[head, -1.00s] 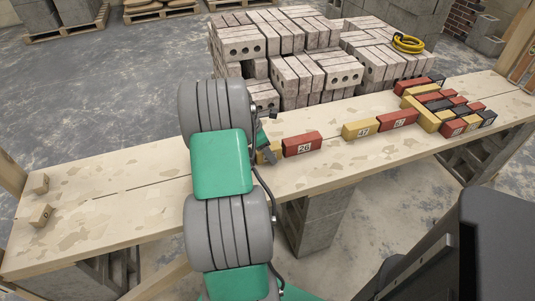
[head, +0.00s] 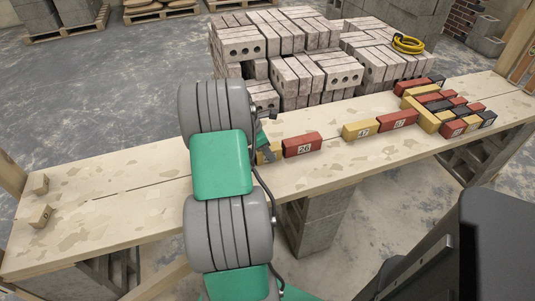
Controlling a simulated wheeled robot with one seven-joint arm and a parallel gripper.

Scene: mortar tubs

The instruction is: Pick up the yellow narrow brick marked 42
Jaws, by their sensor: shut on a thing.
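My gripper (head: 264,146) is mostly hidden behind my own grey and green arm; only a dark part of it shows at the arm's right side. It is shut on a yellow brick (head: 276,153), of which only a small piece shows, just left of the red brick marked 26 (head: 303,145). The number on this yellow brick is hidden. I cannot tell whether it is clear of the plank. Another yellow brick (head: 360,129) lies farther right on the plank; its small label looks like 47.
The wooden plank (head: 110,205) rests on grey blocks. A red brick marked 62 (head: 398,120) touches the right yellow one. Several red, black and yellow bricks (head: 440,103) cluster at the right end. Two small wooden pieces (head: 41,215) lie at the left. Stacked pale bricks (head: 300,70) stand behind.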

